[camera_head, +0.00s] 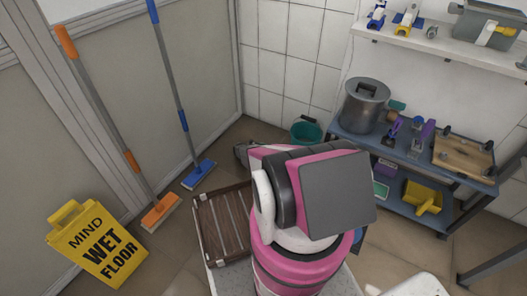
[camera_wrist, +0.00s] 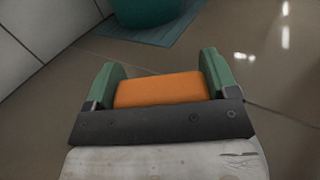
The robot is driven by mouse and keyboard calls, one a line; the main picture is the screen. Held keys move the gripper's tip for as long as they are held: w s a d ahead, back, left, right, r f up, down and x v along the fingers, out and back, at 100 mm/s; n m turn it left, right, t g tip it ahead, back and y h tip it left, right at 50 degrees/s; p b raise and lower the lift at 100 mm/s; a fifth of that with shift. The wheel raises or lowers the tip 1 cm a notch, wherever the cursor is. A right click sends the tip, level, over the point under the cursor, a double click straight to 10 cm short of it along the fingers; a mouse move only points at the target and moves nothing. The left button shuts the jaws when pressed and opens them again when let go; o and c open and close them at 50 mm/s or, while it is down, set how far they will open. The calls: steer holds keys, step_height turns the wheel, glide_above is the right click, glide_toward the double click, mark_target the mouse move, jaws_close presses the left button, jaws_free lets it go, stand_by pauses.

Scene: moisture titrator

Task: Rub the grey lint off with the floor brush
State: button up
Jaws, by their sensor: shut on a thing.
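In the wrist view my gripper (camera_wrist: 159,88) is shut on an orange block-shaped thing (camera_wrist: 160,90), one green finger at each side of it. Only its flat orange face shows. No bristles can be seen, so I cannot tell for sure that it is the floor brush. In the head view my pink and white arm hides the gripper and what it holds. No grey lint can be made out in either view.
A teal bucket (camera_head: 306,131) stands on the floor near the tiled wall; it shows close ahead in the wrist view (camera_wrist: 143,10). An orange mop (camera_head: 160,211), a blue mop (camera_head: 198,174) and a yellow wet-floor sign (camera_head: 98,243) are at left. A loaded shelf unit (camera_head: 352,140) stands at right.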

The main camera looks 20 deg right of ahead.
steer(key=shift+s+d+f, duration=0.15)
steer(key=shift+s+d, duration=0.5)
steer(key=shift+s, duration=0.25)
steer(key=shift+s+d+f, duration=0.15)
steer(key=shift+s+d, duration=0.45)
steer(key=shift+s, duration=0.25)
steer(key=shift+r, duration=1)
steer(key=r, duration=0.5)
steer(key=shift+w+a+r, duration=0.1)
steer(key=shift+w+r, duration=0.2)
